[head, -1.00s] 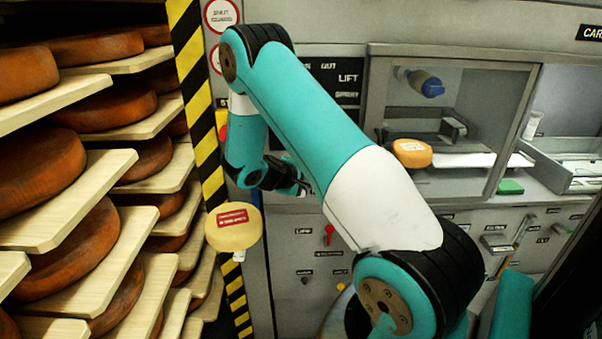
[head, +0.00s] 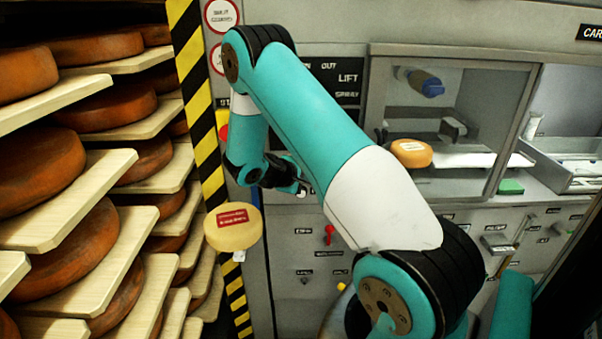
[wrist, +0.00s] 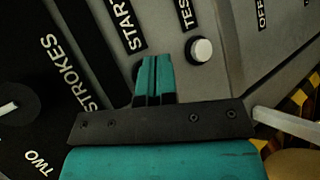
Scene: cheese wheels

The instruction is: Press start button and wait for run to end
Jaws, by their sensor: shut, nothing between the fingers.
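My gripper (wrist: 153,78) is shut and empty, its two teal fingers pressed together in front of the grey control panel (wrist: 225,85). In the head view my gripper (head: 303,188) is small and partly behind my arm, close to the panel. The START label (wrist: 122,22) is just left of the fingertips in the wrist view. I see no button at that label; the fingers cover the spot below it. A round white button (wrist: 199,50) under the TEST label is right of the fingers and apart from them. I cannot tell whether the fingertips touch the panel.
A dark knob (wrist: 12,105) is at left in the wrist view, near the STROKES label. In the head view, cheese shelves (head: 90,225) stand left, and a yellow labelled cheese (head: 233,228) is below my wrist. A glazed chamber (head: 440,120) with an orange cheese (head: 411,153) is right.

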